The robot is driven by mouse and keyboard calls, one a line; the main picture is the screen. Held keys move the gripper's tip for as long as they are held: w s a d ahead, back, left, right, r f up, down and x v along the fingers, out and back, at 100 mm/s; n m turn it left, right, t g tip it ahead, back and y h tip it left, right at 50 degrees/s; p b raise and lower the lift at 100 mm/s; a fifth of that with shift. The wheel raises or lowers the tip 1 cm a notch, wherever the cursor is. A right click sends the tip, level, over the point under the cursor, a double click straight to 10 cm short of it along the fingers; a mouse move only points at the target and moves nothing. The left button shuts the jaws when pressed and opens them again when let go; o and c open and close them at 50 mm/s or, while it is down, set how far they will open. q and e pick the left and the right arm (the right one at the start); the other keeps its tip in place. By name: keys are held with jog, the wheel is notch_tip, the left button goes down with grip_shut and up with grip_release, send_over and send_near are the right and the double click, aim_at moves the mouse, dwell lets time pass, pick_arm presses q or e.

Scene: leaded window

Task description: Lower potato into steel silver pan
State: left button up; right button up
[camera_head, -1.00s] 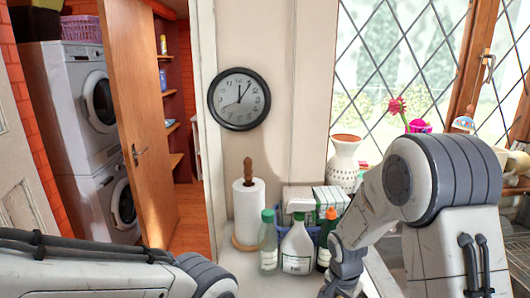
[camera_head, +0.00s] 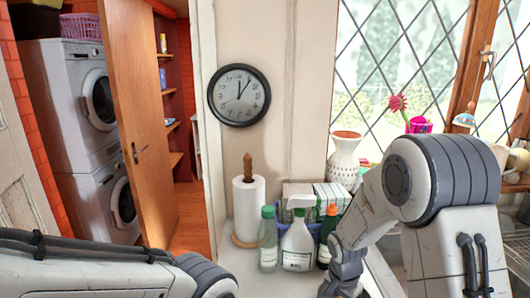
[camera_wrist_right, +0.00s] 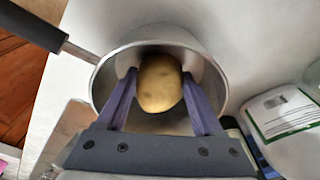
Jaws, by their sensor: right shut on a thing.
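In the right wrist view, a yellow-brown potato (camera_wrist_right: 160,84) is held between the two purple-grey fingers of my right gripper (camera_wrist_right: 160,90). The steel silver pan (camera_wrist_right: 105,84) lies behind the potato in this view, its round rim around it. The potato appears over the pan's opening; whether it touches the pan bottom cannot be told. The pan's dark handle (camera_wrist_right: 32,24) points to the upper left. In the head view, my right arm reaches down at the right, and its gripper, the pan and the potato are out of sight. My left gripper is outside both views.
A clear green-capped bottle (camera_head: 268,240), a white spray bottle (camera_head: 297,245) and an orange-capped bottle (camera_head: 327,238) stand beside my right arm. A paper towel roll (camera_head: 248,210) stands behind them. A white vase (camera_head: 344,160) is near the window.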

jog(key=shift+f+b, duration=0.4)
jog(key=shift+f, duration=0.05)
dwell(0.4)
jog(key=o, duration=1.5)
jog(key=shift+c, duration=0.2)
jog(key=r, duration=0.6)
jog(key=a+r, duration=0.1)
jog(key=r, duration=0.2)
jog(key=shift+s+r+b, duration=0.35)
jog(key=shift+r, duration=0.05)
jog(key=s+a+r+n+y, duration=0.1)
jog(key=s+a+n, duration=0.5)
jog(key=s, duration=0.5)
jog(key=s+a+r+n+y, duration=0.1)
jog(key=s+a+r+n, duration=0.1)
jog(key=s+a+n, duration=0.5)
jog(key=s+n, duration=0.4)
jog(key=s, duration=0.1)
jog(key=shift+n+g, duration=0.3)
jog(key=shift+g, duration=0.1)
